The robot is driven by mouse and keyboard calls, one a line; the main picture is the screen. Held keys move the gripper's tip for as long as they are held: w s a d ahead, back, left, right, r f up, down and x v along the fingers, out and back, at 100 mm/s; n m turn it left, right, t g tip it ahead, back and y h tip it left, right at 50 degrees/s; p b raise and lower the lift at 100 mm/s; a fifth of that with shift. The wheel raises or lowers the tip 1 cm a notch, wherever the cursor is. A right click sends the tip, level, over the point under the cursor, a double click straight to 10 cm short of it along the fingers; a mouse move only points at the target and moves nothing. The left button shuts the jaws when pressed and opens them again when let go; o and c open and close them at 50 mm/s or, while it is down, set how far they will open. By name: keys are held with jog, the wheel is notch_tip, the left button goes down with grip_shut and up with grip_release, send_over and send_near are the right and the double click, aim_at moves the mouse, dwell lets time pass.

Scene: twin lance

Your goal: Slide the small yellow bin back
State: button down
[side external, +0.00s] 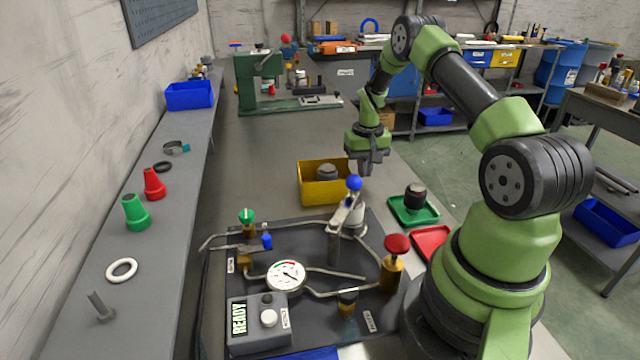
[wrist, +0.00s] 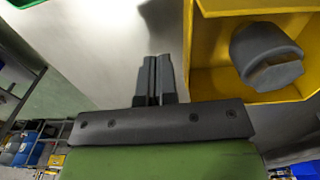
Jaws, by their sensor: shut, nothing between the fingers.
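The small yellow bin (side external: 313,194) stands on the grey bench, behind the dark panel with the gauge. A dark grey round part (side external: 327,172) lies inside it; the part also shows in the wrist view (wrist: 266,55). My gripper (side external: 369,168) is at the right side of the bin, fingers pointing down. In the wrist view my gripper's fingers (wrist: 154,75) are together and empty, just beside the yellow bin's wall (wrist: 189,50). I cannot tell whether they touch it.
A valve with a blue knob (side external: 354,184) rises close in front of the bin. A green tray (side external: 414,212) with a dark part and a red tray (side external: 432,243) are at the right. A green press (side external: 262,80) stands at the back. The bench behind the bin is clear.

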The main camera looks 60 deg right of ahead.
jog(key=shift+f, duration=0.35)
jog(key=shift+f, duration=0.25)
jog(key=shift+f, duration=0.4)
jog(key=shift+f, duration=0.2)
dwell(0.5)
jog(key=shift+f, duration=0.3)
jog(key=shift+r, duration=0.25)
jog(key=shift+w+a, duration=0.1)
jog(key=shift+w, duration=0.05)
jog(key=shift+w+a, duration=0.55)
jog(key=shift+a, duration=0.1)
jog(key=shift+w+a, duration=0.1)
dwell(0.3)
